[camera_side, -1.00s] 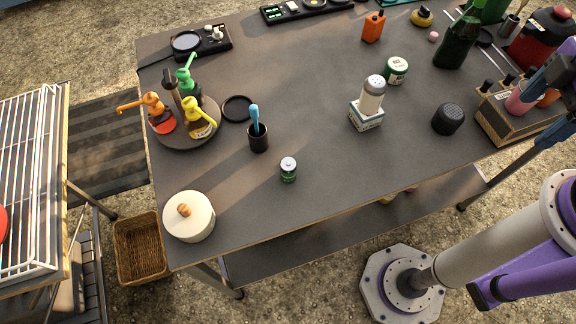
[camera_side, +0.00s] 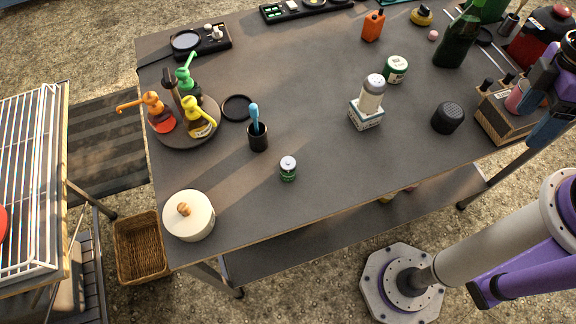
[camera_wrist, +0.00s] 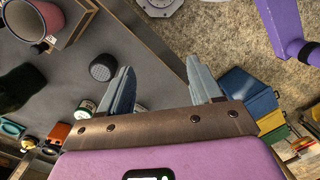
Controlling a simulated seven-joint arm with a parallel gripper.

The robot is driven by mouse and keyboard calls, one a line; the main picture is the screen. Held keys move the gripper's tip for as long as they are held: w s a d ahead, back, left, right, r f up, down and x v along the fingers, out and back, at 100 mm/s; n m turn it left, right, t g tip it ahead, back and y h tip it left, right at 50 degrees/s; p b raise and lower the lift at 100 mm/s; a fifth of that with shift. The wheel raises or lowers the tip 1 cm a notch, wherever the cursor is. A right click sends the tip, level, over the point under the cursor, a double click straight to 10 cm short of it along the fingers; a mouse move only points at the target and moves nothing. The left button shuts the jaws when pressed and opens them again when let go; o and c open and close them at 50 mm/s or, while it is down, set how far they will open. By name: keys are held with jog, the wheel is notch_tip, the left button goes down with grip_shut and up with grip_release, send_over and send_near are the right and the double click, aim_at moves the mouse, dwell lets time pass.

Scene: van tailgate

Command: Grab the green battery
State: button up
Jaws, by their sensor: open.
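The green battery (camera_side: 288,170) is a small green cylinder with a silvery top. It stands upright on the grey table in the side view, toward the front edge, with clear table around it. I cannot make it out in the wrist view. My gripper (camera_wrist: 162,84) is open in the wrist view, with nothing between its two grey-blue fingers. In the side view my arm's end is at the far right edge, well away from the battery, and its fingertips are not clear there.
A black cup with a blue-handled tool (camera_side: 258,138) stands left of the battery, and a lidded cream pot (camera_side: 189,216) is at the front left. A shaker on a box (camera_side: 367,112), a green tin (camera_side: 396,69) and a black speaker (camera_side: 448,118) stand to the right.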

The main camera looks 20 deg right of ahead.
jog(key=w+a+f+m+g+y, duration=0.1)
jog(key=a+f+m+g+y, duration=0.25)
jog(key=a+m, duration=0.45)
jog(key=w+a+f+m+g+y, duration=0.2)
jog(key=a+m+g+y, duration=0.3)
jog(key=a+m, duration=0.3)
jog(key=w+a+f+m+t+y, duration=0.1)
jog(key=w+a+f+m+t, duration=0.1)
jog(key=w+m+t, duration=0.1)
jog(key=w+a+f+m+t+y, duration=0.2)
jog(key=w+f+m+t, duration=0.1)
jog(key=m, duration=0.3)
jog(key=w+a+f+m+t+y, duration=0.2)
jog(key=w+f+m+t, duration=0.1)
jog(key=m+t, duration=0.1)
jog(key=shift+w+a+f+m+t, duration=0.15)
jog(key=shift+a+f+m+t, duration=0.1)
jog(key=shift+m+t, duration=0.15)
jog(key=shift+w+d+f+m+t, duration=0.15)
jog(key=shift+f+m+t, duration=0.1)
jog(key=shift+f+m, duration=0.15)
send_near(279, 178)
jog(key=a, duration=0.3)
jog(key=shift+a+r, duration=0.35)
jog(key=shift+r, duration=0.05)
jog(key=shift+x, duration=2.95)
jog(key=shift+w+r, duration=0.1)
jog(key=shift+w, duration=0.1)
jog(key=c, duration=1.1)
